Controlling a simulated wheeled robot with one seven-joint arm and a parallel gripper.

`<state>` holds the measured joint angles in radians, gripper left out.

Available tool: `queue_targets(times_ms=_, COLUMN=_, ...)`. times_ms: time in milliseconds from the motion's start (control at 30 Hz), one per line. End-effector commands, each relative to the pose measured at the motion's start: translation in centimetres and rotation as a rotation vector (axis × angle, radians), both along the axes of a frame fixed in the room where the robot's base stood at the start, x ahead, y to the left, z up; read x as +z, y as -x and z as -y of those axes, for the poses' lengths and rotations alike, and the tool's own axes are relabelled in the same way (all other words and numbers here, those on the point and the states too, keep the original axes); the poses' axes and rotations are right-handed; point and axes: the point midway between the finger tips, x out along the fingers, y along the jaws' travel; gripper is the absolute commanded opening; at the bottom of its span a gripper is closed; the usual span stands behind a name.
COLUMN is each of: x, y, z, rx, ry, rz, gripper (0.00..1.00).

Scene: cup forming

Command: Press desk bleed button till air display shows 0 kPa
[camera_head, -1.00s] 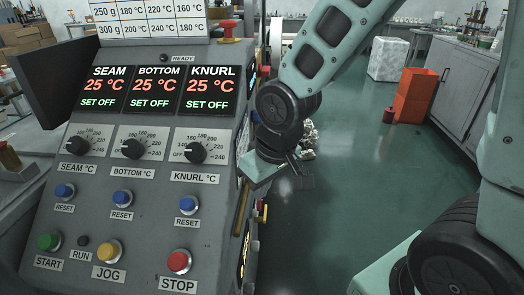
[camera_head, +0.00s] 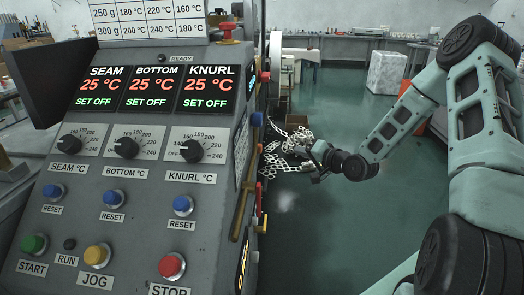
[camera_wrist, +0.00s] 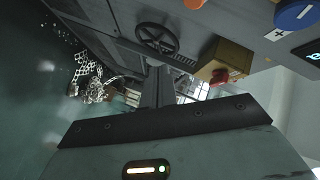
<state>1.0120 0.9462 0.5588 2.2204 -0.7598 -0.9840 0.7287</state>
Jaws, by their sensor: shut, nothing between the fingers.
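My gripper (camera_head: 319,166) is shut and empty, in the open space to the right of the grey control desk (camera_head: 125,215). In the wrist view its closed fingers (camera_wrist: 158,88) point toward a grey machine face. A yellow box with a red button (camera_wrist: 219,76) is just right of the fingertips, apart from them as far as I can tell. A blue plus-marked knob (camera_wrist: 296,14) is at the upper right. I cannot tell which control is the bleed button.
The desk front has several buttons, including the red STOP (camera_head: 172,266), and dials under temperature displays reading 25 °C. A handwheel (camera_wrist: 160,38) is on the machine face. Perforated scrap strips (camera_head: 287,148) lie beyond the desk. The green floor (camera_head: 320,240) to the right is clear.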

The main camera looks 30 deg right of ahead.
Motion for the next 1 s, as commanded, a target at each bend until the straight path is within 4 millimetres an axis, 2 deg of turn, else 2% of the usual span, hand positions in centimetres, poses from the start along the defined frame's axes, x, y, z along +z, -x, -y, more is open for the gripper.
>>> queue_targets(times_ms=367, x=-0.1, y=-0.3, z=-0.4, rx=0.003, ry=0.004, rz=-0.002, gripper=0.00)
queue_targets(times_ms=1000, x=0.0, y=-4.4, z=-6.6, rx=0.003, ry=0.005, rz=-0.003, gripper=0.00)
